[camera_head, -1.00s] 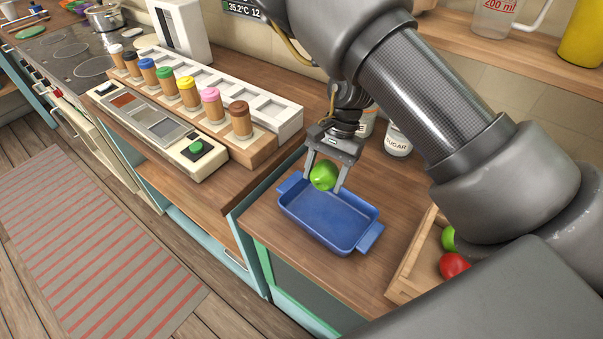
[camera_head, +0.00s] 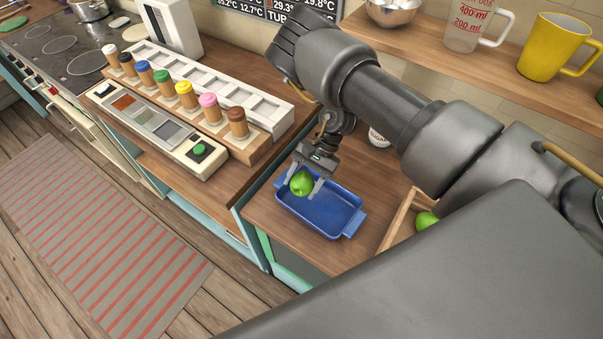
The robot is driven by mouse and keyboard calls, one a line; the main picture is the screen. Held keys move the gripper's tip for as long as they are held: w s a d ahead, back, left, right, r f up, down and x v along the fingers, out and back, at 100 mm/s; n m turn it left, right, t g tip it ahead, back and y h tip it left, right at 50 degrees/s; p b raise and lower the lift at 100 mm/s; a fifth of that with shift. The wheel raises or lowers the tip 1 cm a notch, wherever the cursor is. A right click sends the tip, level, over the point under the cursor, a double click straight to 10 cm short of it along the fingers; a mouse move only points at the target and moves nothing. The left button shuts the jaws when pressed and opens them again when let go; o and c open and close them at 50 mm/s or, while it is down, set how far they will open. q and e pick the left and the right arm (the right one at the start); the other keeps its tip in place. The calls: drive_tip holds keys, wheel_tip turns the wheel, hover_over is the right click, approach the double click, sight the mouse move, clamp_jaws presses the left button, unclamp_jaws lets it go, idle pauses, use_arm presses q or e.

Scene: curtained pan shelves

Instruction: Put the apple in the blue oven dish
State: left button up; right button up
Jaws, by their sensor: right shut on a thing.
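A green apple (camera_head: 301,184) is between the fingers of my right gripper (camera_head: 303,182), which is shut on it. The blue oven dish (camera_head: 335,213) stands on the wooden counter, with a handle at each end. The apple and fingertips are over the left end of the dish, low down; I cannot tell whether the apple touches the dish floor. My left gripper is not in view.
A wooden crate (camera_head: 397,222) with another green fruit (camera_head: 426,220) stands right of the dish, partly behind my arm. A rack of coloured-capped jars (camera_head: 209,107) is to the left. A shelf above holds a yellow mug (camera_head: 549,47) and a measuring jug (camera_head: 476,24).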

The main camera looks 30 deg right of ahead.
sight(302, 206)
drive_tip(key=shift+s+a+f+p, duration=0.15)
drive_tip(key=shift+s+a+p, duration=0.05)
drive_tip(key=shift+s+p, duration=0.2)
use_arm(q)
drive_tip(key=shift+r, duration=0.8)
use_arm(e)
drive_tip(key=shift+w, duration=0.1)
drive_tip(key=shift+a, duration=0.1)
